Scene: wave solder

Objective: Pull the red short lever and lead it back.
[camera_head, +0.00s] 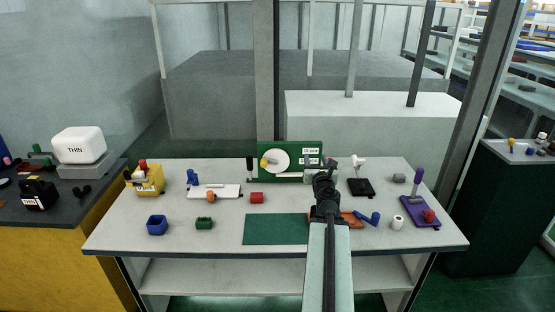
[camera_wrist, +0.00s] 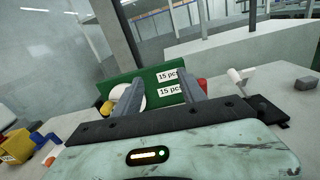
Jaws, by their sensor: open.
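A small red part, likely the red short lever (camera_wrist: 203,85), shows in the wrist view beside the right edge of the green panel (camera_wrist: 150,77). It is partly hidden behind my right finger, so its shape and tilt cannot be told. In the head view the green panel (camera_head: 261,150) with a white disc (camera_head: 277,162) stands at the back of the table, and my arm hides part of its right side. My gripper (camera_wrist: 158,85) is open and empty, its two fingers pointing toward the panel. I cannot tell how far the fingertips are from the red part.
A yellow box (camera_head: 150,180) with a red knob stands at the left. A black base (camera_head: 361,188) with a white handle is right of the panel. A purple base (camera_head: 418,210) with an upright handle stands far right. A green mat (camera_head: 272,229) lies in front.

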